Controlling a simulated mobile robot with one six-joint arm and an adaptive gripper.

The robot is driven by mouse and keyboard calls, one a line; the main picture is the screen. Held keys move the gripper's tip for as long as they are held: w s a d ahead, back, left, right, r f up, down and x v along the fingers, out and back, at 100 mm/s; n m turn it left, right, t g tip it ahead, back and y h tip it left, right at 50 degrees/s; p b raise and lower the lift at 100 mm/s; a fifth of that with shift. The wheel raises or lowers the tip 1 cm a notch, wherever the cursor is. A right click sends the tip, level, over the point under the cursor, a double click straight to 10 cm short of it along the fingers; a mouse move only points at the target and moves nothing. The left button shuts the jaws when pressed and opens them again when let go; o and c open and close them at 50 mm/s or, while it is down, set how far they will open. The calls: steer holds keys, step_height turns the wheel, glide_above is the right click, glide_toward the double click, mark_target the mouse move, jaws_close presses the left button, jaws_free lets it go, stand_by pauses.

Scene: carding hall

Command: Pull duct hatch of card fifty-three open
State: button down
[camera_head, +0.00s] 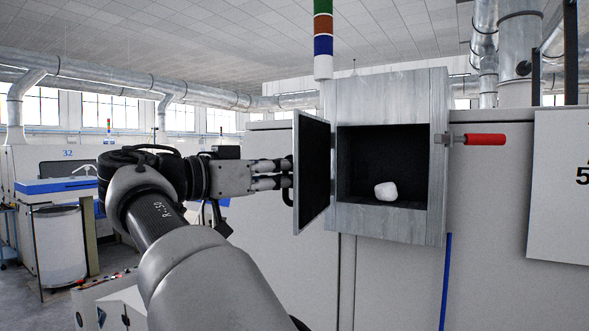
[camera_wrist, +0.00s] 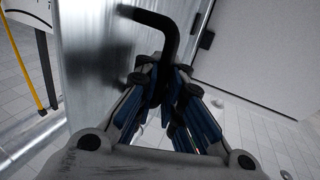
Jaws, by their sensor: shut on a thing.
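The duct hatch (camera_head: 313,172) is a dark-faced metal door hinged at the left of a grey metal duct box (camera_head: 388,97). It stands swung well out from the box, and the dark opening (camera_head: 360,150) behind it is exposed. My gripper (camera_head: 284,175) is at the hatch's outer side, to its left. In the wrist view my gripper (camera_wrist: 163,82) is shut on the black bent handle (camera_wrist: 168,30) of the hatch. The hatch's shiny outer face (camera_wrist: 100,50) fills the left middle there. A white lump (camera_head: 385,191) lies on the floor of the opening.
A red-gripped lever (camera_head: 484,139) sticks out right of the box. A panel with a partly cut-off number (camera_head: 560,200) stands at the far right. A stack light (camera_head: 323,40) hangs above the hatch. Machine 32 (camera_head: 68,165) and a white bin (camera_head: 60,245) stand at the left.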

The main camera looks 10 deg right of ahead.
steer(key=shift+w+a, duration=0.15)
steer(key=shift+a, duration=0.1)
steer(key=c, duration=2.1)
jaws_free()
steer(key=shift+c, duration=0.2)
steer(key=shift+o, duration=1.3)
steer(key=shift+s+a+r, duration=0.1)
steer(key=shift+s+a, duration=0.1)
steer(key=shift+a, duration=0.05)
steer(key=shift+o, duration=0.9)
steer(key=shift+w+d, duration=0.15)
steer(key=shift+d, duration=0.05)
steer(key=shift+a, duration=0.1)
